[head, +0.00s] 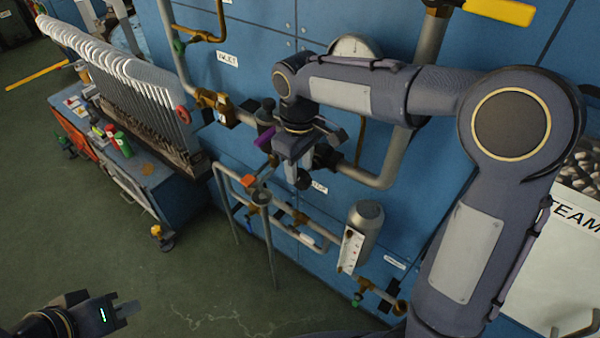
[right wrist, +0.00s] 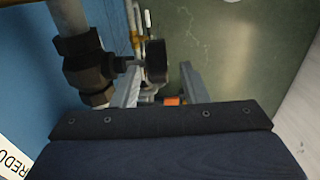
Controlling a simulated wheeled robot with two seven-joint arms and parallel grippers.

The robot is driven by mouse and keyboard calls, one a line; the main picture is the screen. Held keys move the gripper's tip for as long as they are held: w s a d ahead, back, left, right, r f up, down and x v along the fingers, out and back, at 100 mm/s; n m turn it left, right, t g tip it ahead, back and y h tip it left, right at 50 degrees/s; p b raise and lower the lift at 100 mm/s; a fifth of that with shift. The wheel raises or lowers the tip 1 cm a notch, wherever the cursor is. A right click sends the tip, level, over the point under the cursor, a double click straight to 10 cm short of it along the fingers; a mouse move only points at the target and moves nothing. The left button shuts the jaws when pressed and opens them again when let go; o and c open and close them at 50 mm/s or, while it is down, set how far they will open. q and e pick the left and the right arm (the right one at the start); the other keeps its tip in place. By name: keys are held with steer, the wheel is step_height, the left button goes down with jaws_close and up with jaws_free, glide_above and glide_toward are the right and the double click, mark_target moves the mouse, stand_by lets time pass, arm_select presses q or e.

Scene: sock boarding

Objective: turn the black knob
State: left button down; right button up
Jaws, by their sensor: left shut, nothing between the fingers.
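The black knob (right wrist: 156,62) is a dark round handle on a short stem from a black valve body (right wrist: 88,66) in the right wrist view. In the head view the knob (head: 304,182) shows small beside my right gripper (head: 296,172). The right gripper, also in the right wrist view (right wrist: 161,72), is open, with the knob at the gap between its fingertips. A clear gap shows on the knob's right; whether the left finger touches it I cannot tell. My left gripper (head: 126,310) is shut and empty, low at the left, far from the knob.
A blue panel wall (head: 255,60) with pipes stands behind the valve. A grey cylinder (head: 368,225) and thin pipework stand below. A blue cart (head: 150,180) with a rack of white upright forms (head: 130,80) is at the left. The green floor in front is open.

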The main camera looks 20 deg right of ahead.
mark_target(300, 171)
steer(key=shift+d+f, duration=0.1)
steer(key=shift+f, duration=1.6)
steer(key=shift+c, duration=0.3)
jaws_close()
